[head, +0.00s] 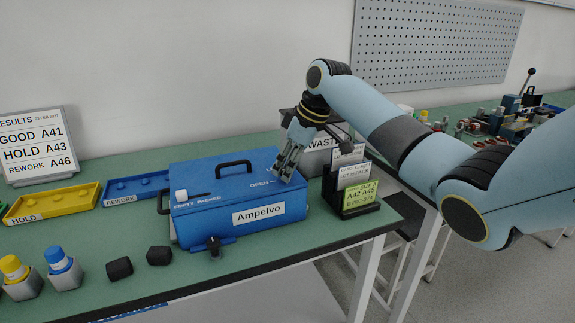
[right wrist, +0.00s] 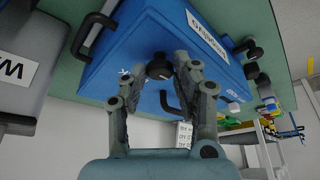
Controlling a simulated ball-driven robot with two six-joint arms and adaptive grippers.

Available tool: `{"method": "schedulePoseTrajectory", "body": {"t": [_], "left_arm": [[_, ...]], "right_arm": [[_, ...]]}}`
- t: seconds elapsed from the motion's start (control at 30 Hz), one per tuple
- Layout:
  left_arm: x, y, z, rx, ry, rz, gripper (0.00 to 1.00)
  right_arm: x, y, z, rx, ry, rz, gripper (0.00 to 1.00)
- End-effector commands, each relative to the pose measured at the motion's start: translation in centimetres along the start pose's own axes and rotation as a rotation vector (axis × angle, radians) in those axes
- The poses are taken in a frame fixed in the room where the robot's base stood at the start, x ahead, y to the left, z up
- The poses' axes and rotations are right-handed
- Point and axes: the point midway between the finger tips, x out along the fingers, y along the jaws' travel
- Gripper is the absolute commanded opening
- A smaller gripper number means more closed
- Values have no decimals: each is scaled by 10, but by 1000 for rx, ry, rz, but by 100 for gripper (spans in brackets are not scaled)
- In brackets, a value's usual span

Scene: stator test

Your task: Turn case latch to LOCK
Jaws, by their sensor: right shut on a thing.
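The blue case (head: 225,200) labelled Ampelvo stands closed on the green bench. Its lid carries the words OPEN (head: 259,184) and, partly hidden behind my gripper, another word starting with L. My right gripper (head: 284,172) reaches down onto the right end of the lid. In the right wrist view its fingers (right wrist: 170,72) are closed around a dark round latch knob (right wrist: 158,69) on the case (right wrist: 135,55). The head view hides the knob behind the fingers, so the latch's exact angle cannot be told. My left gripper is not in view.
A black card holder (head: 352,203) stands right of the case, near the bench edge. A grey WASTE bin (head: 318,158) is behind my gripper. Yellow HOLD (head: 52,204) and blue REWORK (head: 135,188) trays lie left. Two black blocks (head: 119,268) sit in front.

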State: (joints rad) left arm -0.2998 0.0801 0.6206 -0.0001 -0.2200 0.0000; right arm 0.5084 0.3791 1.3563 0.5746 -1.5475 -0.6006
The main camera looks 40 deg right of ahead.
Motion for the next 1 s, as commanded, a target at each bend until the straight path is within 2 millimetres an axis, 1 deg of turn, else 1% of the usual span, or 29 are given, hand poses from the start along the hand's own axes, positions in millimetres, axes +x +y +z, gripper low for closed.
{"method": "schedulePoseTrajectory", "body": {"t": [0.2,0.37,0.57,0.8,1.0], "left_arm": [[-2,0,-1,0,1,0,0],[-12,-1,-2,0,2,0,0],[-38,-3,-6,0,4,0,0],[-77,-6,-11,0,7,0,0],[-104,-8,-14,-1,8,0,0]], "right_arm": [[-1,0,0,7,-1,2,0],[-2,-1,-1,43,-1,16,0],[-6,-2,-2,149,-1,59,0],[-6,-4,-3,346,-2,139,0],[-5,-5,-4,522,-1,213,0]]}}
